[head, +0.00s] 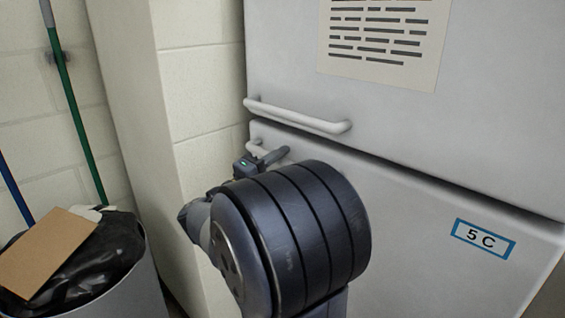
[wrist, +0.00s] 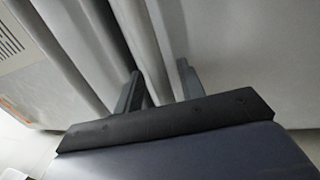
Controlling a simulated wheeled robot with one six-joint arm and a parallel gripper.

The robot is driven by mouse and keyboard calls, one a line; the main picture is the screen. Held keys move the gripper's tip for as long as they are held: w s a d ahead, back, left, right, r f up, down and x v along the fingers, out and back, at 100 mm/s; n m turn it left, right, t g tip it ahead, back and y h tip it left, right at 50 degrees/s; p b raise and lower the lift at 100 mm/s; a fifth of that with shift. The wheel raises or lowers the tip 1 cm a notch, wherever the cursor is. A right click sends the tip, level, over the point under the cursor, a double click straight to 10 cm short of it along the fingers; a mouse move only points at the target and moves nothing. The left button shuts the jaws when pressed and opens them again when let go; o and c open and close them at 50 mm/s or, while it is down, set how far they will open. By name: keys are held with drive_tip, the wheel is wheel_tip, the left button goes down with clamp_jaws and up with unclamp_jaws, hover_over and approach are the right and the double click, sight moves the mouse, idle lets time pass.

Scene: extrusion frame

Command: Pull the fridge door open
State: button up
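The white fridge has an upper door (head: 480,110) and a lower door (head: 420,240), both shut in the head view. The upper door's bar handle (head: 298,118) shows whole. The lower door's handle (head: 256,147) is just below it and mostly hidden behind my gripper (head: 268,158) and wrist. In the wrist view my gripper (wrist: 160,80) has its two fingers apart. A pale bar (wrist: 146,40), seemingly the lower handle, runs between them. A gap shows beside the right finger, so the fingers do not look closed on it.
A bin with a black bag (head: 90,265) and a cardboard piece (head: 45,255) stands at the left. A green pole (head: 72,110) leans there. A wall corner (head: 195,100) is close to the fridge's left side. A 5C label (head: 483,240) is on the lower door.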

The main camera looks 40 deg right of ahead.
drive_tip(key=shift+d+r, duration=0.1)
drive_tip(key=shift+d, duration=0.35)
clamp_jaws()
idle(0.4)
